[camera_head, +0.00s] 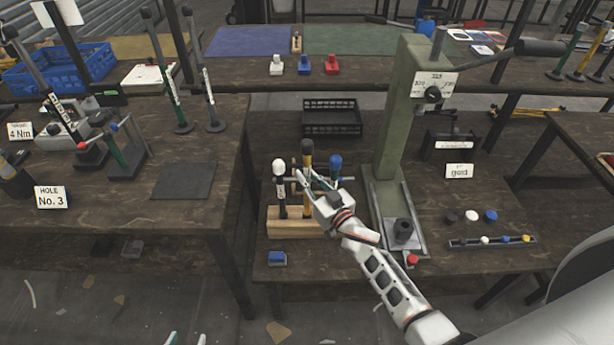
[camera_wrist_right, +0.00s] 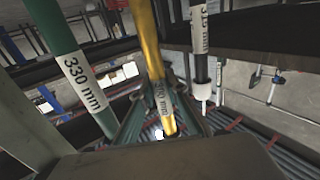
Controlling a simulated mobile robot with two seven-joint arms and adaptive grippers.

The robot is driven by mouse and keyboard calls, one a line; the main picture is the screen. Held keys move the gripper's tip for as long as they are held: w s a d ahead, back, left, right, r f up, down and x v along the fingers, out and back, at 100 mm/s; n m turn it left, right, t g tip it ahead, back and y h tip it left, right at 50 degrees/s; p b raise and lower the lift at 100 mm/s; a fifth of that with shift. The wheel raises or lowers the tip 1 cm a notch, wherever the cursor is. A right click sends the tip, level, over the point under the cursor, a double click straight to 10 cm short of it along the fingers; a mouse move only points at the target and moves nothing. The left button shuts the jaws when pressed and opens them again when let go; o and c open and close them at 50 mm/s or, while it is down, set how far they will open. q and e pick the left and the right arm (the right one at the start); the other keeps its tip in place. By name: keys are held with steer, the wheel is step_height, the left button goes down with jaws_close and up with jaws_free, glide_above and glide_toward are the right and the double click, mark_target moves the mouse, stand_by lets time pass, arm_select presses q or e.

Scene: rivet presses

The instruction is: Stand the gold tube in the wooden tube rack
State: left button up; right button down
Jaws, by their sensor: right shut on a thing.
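The gold tube (camera_head: 306,186) with a dark top is upright in the head view, between a white-capped black tube (camera_head: 281,195) and a blue-capped tube (camera_head: 335,169). Its lower end meets the wooden tube rack (camera_head: 284,227); I cannot tell how deep it sits. My right gripper (camera_head: 313,183) is shut on the gold tube, reaching in from the right and hiding part of the rack. In the right wrist view the gold tube (camera_wrist_right: 150,55) runs between the fingers. My left gripper (camera_head: 186,340) shows only its fingertips at the bottom edge, apart and empty.
In the wrist view a green tube (camera_wrist_right: 63,60) marked 330 mm and a black tube (camera_wrist_right: 200,60) flank the gold one closely. A green press (camera_head: 400,125) stands right of the rack. A blue block (camera_head: 277,259) lies in front. Another table (camera_head: 215,165) is at left.

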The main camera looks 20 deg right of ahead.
steer(key=shift+f+b, duration=1.3)
steer(key=shift+f, duration=0.4)
steer(key=shift+f+b, duration=0.65)
steer(key=shift+f, duration=0.2)
steer(key=shift+f+b, duration=0.35)
steer(key=shift+f, duration=0.15)
steer(key=shift+f+b, duration=0.5)
steer(key=shift+f, duration=0.1)
steer(key=shift+f+b, duration=0.45)
steer(key=shift+f, duration=0.2)
steer(key=c, duration=1.9)
jaws_free()
